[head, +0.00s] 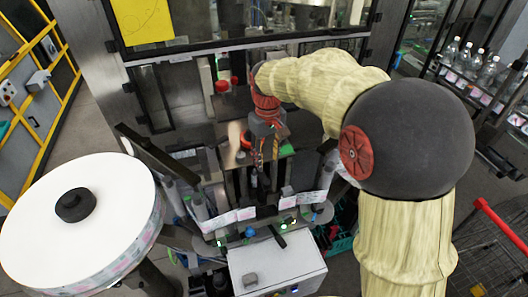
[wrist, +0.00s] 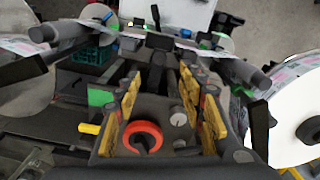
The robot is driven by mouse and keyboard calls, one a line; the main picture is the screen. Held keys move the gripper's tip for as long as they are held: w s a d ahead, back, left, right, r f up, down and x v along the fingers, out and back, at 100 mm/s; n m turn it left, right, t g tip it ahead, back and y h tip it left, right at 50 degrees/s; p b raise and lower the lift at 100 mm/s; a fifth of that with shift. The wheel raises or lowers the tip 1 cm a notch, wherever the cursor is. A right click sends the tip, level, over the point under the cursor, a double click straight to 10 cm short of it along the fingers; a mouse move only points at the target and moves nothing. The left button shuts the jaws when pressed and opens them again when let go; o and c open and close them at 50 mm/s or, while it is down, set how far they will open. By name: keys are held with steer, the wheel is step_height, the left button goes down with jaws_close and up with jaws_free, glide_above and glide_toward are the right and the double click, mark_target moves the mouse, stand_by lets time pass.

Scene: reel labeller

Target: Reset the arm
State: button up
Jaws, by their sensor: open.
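My arm, in pale ribbed sleeves with a dark round elbow, reaches from the right of the head view to the labeller machine. My gripper (head: 266,158) points down in front of the machine, above its label-path parts. In the wrist view my gripper (wrist: 160,80) shows its two yellow-and-dark fingers spread apart, with no held object visible between them. Dark machine parts and an orange-red ring (wrist: 142,137) show between and below the fingers. The gap between fingertips and machine is hard to judge.
A large white label reel (head: 80,222) stands at the left; it also shows at the right in the wrist view (wrist: 298,122). A white box (head: 278,268) is at the front. Bottles (head: 470,62) stand on a rack at the right. A red-railed cart (head: 500,225) is lower right.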

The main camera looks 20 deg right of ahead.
steer(key=s+f+m+t+b, duration=0.1)
steer(key=s+f+t+b, duration=0.1)
steer(key=s+f+b, duration=0.8)
steer(key=s+f+m+t+b, duration=0.2)
steer(key=s+f+t+b, duration=0.1)
steer(key=s+f+b, duration=0.8)
steer(key=s+b, duration=0.4)
steer(key=b, duration=0.4)
steer(key=shift+s+f+t+b, duration=0.2)
steer(key=shift+s+t+b, duration=0.1)
steer(key=shift+b, duration=0.1)
